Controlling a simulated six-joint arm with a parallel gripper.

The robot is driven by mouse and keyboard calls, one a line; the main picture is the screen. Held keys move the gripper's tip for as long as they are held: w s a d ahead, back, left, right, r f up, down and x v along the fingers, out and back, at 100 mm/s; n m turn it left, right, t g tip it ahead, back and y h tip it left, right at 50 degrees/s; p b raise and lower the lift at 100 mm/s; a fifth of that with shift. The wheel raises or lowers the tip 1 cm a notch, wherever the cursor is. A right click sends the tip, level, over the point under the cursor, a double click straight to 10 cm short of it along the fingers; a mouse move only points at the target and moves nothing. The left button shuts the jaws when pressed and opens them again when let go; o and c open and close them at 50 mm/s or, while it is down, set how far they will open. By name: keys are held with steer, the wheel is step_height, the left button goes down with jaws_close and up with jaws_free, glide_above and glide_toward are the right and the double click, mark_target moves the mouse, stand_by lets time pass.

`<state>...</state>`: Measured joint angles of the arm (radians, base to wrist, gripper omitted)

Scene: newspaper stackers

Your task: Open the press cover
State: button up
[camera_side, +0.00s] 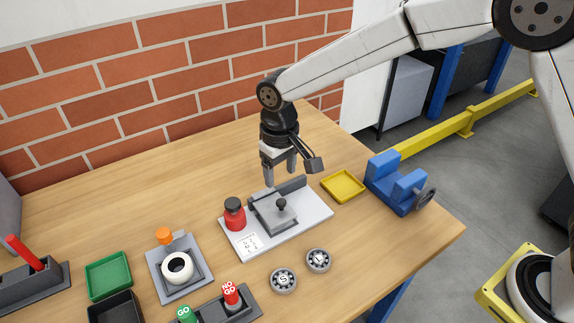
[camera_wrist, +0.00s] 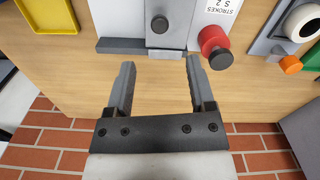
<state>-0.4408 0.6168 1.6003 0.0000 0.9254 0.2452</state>
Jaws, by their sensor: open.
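The press is a white base plate (camera_side: 308,222) with a grey metal cover (camera_side: 268,222) lying flat on it. A black knob (camera_side: 281,203) stands on the cover. A dark grey bar (camera_side: 293,186) runs along the cover's back side. In the wrist view the cover (camera_wrist: 170,8), knob (camera_wrist: 159,24) and bar (camera_wrist: 120,46) show at the top. My gripper (camera_side: 280,176) is open and empty, pointing down just behind the press, on the wall side. In the wrist view its fingers (camera_wrist: 160,72) are spread over bare table, apart from the knob and cover.
A red cylinder with a black top (camera_side: 234,212) stands on the plate's left. A yellow tray (camera_side: 343,186) and blue vise (camera_side: 398,185) are to the right. Two round discs (camera_side: 284,280) lie in front. A fixture with a white ring (camera_side: 178,267) is left. The table behind is clear.

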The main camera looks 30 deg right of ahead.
mark_target(281, 201)
steer(key=shift+f, duration=0.1)
steer(key=shift+f, duration=3.8)
jaws_close()
